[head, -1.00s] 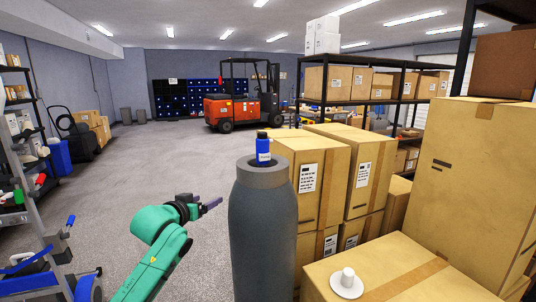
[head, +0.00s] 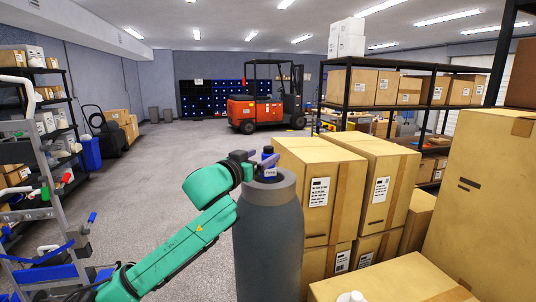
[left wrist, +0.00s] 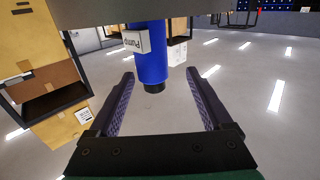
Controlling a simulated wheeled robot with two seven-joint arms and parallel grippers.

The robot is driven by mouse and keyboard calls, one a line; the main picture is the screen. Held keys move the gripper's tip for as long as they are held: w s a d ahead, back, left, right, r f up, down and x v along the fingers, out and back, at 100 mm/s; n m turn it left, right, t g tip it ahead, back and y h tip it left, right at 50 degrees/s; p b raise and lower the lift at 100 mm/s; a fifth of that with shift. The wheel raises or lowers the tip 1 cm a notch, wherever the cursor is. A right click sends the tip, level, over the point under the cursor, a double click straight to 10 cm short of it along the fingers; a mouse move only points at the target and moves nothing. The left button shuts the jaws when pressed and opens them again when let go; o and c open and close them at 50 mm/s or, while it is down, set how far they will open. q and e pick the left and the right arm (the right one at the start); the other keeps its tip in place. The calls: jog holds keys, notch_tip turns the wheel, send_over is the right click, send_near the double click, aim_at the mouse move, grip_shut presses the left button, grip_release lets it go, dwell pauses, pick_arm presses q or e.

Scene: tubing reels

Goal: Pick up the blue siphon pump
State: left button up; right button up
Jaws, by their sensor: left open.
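The blue siphon pump (head: 269,172) stands upright on top of a dark grey cylinder (head: 268,230) in the head view. It has a dark cap and a white label. My left gripper (head: 262,160) is at the pump, partly covering it. In the left wrist view, which is upside down, the pump (left wrist: 151,58) lies between the two spread fingers of the left gripper (left wrist: 160,75), with a gap on each side. The label reads "Pump". My right gripper is not in view.
Stacked cardboard boxes (head: 320,190) stand close to the right of the cylinder. A white object (head: 351,297) shows at the bottom edge on a front box. A trolley (head: 50,240) stands at the left. A red forklift (head: 262,112) is far back. The floor between is clear.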

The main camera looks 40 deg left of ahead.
pick_arm(q)
jog(key=w+p, duration=0.4)
jog(key=w, duration=0.2)
jog(key=shift+a+f, duration=0.15)
grip_shut()
